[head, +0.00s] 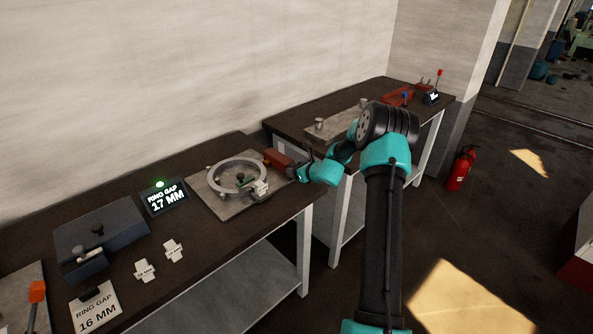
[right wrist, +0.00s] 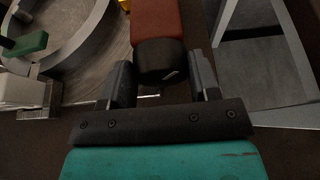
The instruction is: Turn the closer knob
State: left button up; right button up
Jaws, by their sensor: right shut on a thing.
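The closer knob (right wrist: 160,62) is a dark cylinder with a pale mark on its end face. It sits on the near end of a red block (head: 277,158) beside the ring fixture. My right gripper (head: 297,169) reaches it from the right. In the right wrist view its two fingers stand either side of the knob, shut on it. In the head view the gripper largely hides the knob. A grey ring (head: 238,176) lies on the fixture plate. The lit display (head: 164,197) reads RING GAP 17 MM, with a green lamp above. My left gripper is not in view.
A card (head: 96,309) reads RING GAP 16 MM. Two small white gauges (head: 145,270) and a blue-grey box (head: 98,232) are on the near bench. A second bench (head: 300,118) with another red block (head: 398,95) stands behind my right arm. A gap separates the benches.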

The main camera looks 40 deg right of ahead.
jog(key=shift+n+h, duration=0.4)
jog(key=shift+n, duration=0.1)
jog(key=o, duration=0.9)
jog(key=v, duration=1.7)
jog(key=shift+s+r, duration=0.15)
jog(key=shift+s, duration=0.05)
